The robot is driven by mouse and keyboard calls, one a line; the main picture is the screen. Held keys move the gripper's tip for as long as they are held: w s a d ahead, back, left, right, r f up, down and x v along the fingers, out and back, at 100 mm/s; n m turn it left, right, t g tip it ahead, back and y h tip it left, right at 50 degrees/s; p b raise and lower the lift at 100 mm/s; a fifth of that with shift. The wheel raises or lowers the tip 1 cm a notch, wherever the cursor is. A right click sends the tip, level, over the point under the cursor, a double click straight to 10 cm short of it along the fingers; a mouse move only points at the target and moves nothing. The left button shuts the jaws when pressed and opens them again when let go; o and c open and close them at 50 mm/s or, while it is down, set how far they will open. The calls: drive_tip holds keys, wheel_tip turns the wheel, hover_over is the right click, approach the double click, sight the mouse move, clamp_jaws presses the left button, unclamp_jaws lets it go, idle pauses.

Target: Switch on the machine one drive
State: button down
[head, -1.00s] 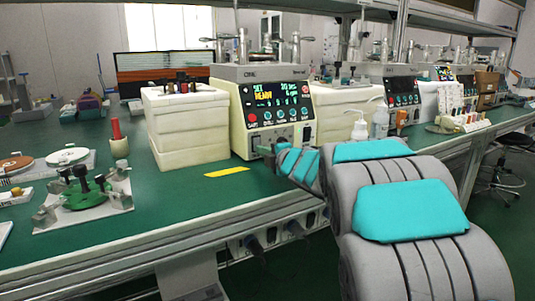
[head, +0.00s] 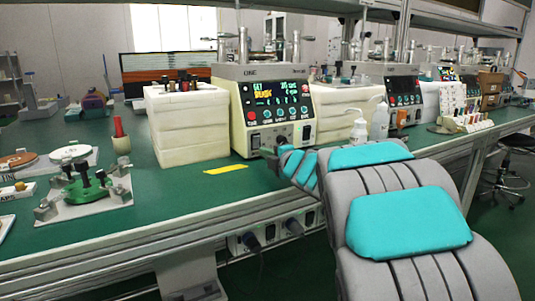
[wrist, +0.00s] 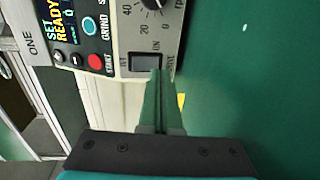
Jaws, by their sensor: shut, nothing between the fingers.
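Machine one (head: 262,72) stands on the green bench with its lit display reading READY. In the wrist view its panel is turned sideways, with a dark rocker switch (wrist: 144,63) beside the words DRIVE and ON. A numbered dial (wrist: 155,12) lies above it in that view. My gripper (wrist: 160,74) is shut and empty, its green fingers pointing at the panel close to the rocker. I cannot tell whether the tips touch it. In the head view my gripper (head: 281,147) is at the lower front of the machine, partly hidden by my wrist.
A stack of cream blocks (head: 187,128) stands left of the machine, and a yellow strip (head: 226,169) lies in front. White bottles (head: 358,130) and a second machine (head: 402,92) stand to the right. A fixture plate (head: 90,200) sits at the left front.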

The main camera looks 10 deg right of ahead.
sight(288, 184)
drive_tip(key=f+v, duration=0.1)
drive_tip(key=v, duration=0.6)
drive_tip(key=f+v, duration=0.1)
drive_tip(key=v, duration=0.3)
drive_tip(key=shift+s+f, duration=0.1)
drive_tip(key=shift+f, duration=0.2)
drive_tip(key=shift+d, duration=0.15)
